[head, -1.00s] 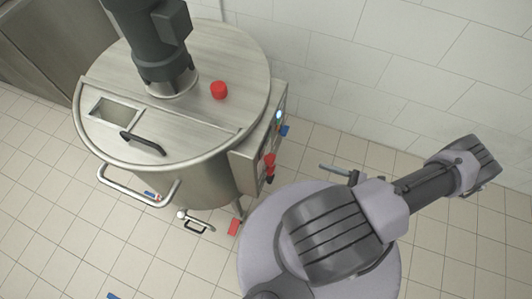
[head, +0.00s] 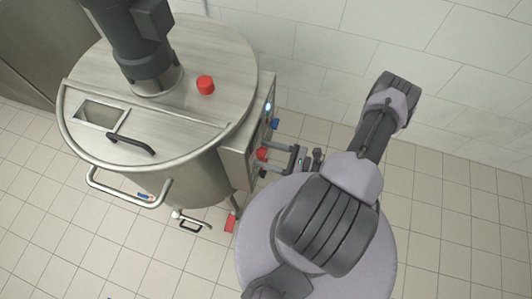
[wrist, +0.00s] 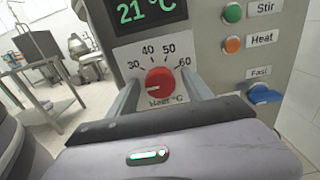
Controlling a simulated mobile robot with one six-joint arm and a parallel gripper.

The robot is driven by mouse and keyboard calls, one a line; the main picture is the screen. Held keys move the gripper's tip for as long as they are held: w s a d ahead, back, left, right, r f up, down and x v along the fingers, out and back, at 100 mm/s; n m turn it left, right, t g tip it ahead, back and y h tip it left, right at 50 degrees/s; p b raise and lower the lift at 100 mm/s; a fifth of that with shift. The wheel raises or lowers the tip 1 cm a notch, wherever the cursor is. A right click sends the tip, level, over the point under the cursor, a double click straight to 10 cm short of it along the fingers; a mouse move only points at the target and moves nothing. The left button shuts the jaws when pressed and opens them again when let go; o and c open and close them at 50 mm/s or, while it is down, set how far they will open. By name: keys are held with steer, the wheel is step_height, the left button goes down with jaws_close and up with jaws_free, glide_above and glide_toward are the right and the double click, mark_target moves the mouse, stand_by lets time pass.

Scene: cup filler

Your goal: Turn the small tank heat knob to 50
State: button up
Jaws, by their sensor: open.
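The red heat knob (wrist: 160,84) sits on a white dial plate marked 30, 40, 50 and 60, above the label "Heat °C". A pale mark shows on the knob's left side, too small to read as an exact setting. My gripper (wrist: 161,92) is open, with one finger left of the knob and one right of it; whether they touch it I cannot tell. In the head view my gripper (head: 272,160) reaches left to the control box on the tank's side, at the red knob (head: 262,154).
A green display (wrist: 146,10) above the dial reads 21 °C. Right of it are a green Stir button (wrist: 232,12), an orange Heat button (wrist: 232,45) and a blue Fast knob (wrist: 264,94). The steel tank (head: 190,180) has a red button (head: 205,85) on its lid.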

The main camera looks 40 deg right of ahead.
jaws_close()
steer(key=m+b, duration=0.1)
steer(key=m, duration=0.4)
steer(key=shift+m+b, duration=0.3)
steer(key=m+b, duration=0.1)
steer(key=m, duration=0.5)
steer(key=m+b, duration=0.1)
steer(key=m, duration=0.5)
steer(key=shift+m, duration=0.3)
steer(key=m, duration=0.5)
steer(key=shift+b, duration=0.4)
steer(key=shift+m, duration=0.4)
